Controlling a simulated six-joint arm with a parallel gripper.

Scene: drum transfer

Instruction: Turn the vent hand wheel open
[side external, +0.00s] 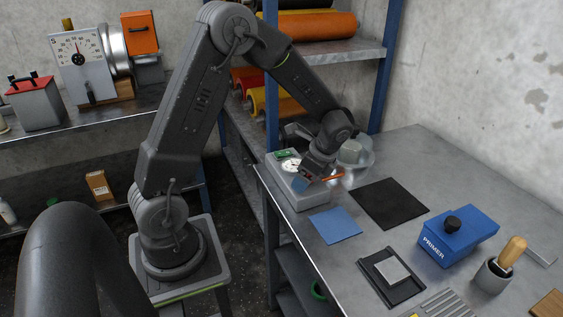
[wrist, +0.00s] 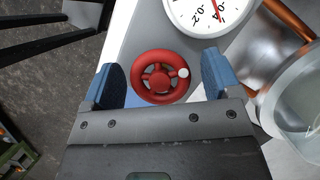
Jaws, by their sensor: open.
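The red vent hand wheel (wrist: 158,77) has spokes and a pale knob at its right edge in the wrist view. It sits on a grey housing below a round white dial. My gripper (wrist: 163,80) is open, with one blue finger pad to the left of the wheel and one to the right. A gap shows between the wheel and the right pad; contact at the left pad cannot be told. In the side external view my gripper (side external: 303,183) is low over the grey box (side external: 303,201) at the bench's left edge, and the wheel is hidden there.
The dial (wrist: 205,10) has a red needle. A copper pipe (wrist: 290,18) and a shiny metal vessel (wrist: 270,60) stand close on the right. On the bench (side external: 330,260) lie a blue mat (side external: 335,225), a black mat (side external: 390,203) and a blue primer box (side external: 458,237).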

